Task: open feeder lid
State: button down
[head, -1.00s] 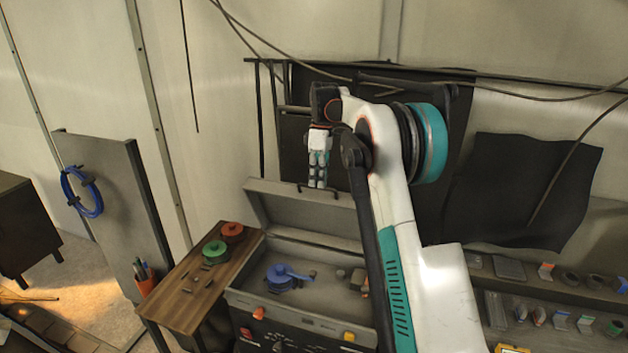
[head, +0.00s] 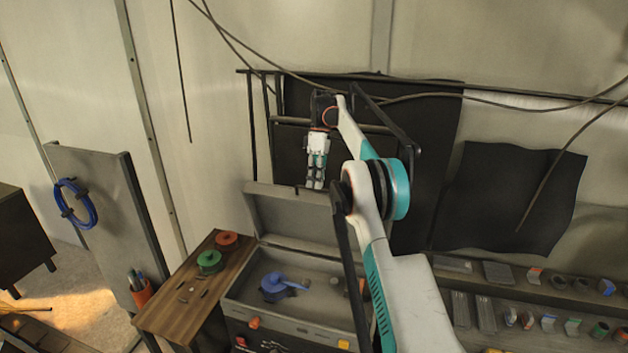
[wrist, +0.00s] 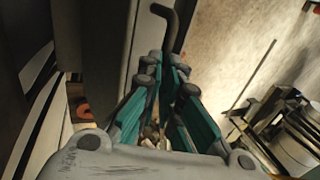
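The feeder box (head: 240,293) stands low in the middle of the head view. Its grey lid (head: 290,218) is raised and stands up at the back, showing the inside. My gripper (head: 315,186) points down at the lid's top edge, with its fingertips close together at the dark lid handle (head: 297,188). In the wrist view the bent handle bar (wrist: 171,30) runs in between the fingertips of my gripper (wrist: 165,72), which look shut on it. The far end of the handle is hidden behind the fingers.
A blue spool (head: 275,284) sits inside the box. A wooden side table (head: 178,312) with a green spool (head: 209,261) and a red spool (head: 227,239) stands left. Dark panels and cables are behind. A shelf with small parts (head: 545,318) is at right.

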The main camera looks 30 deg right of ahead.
aim_at(317, 196)
jog(key=shift+w+d+f, duration=0.15)
jog(key=shift+d+f, duration=0.4)
jog(key=shift+f, duration=0.3)
jog(key=c, duration=1.8)
grip_release()
jog(key=shift+w, duration=0.1)
jog(key=shift+o, duration=0.8)
jog(key=shift+w+d+f, duration=0.2)
jog(key=shift+w+f, duration=0.05)
jog(key=o, duration=0.4)
jog(key=shift+w+d, duration=0.1)
jog(key=shift+d, duration=0.05)
jog(key=shift+c, duration=0.2)
jog(key=shift+a+r, duration=0.1)
jog(key=shift+a, duration=0.1)
jog(key=shift+c, duration=1.2)
jog(key=shift+s+a, duration=0.15)
jog(key=shift+s, duration=0.05)
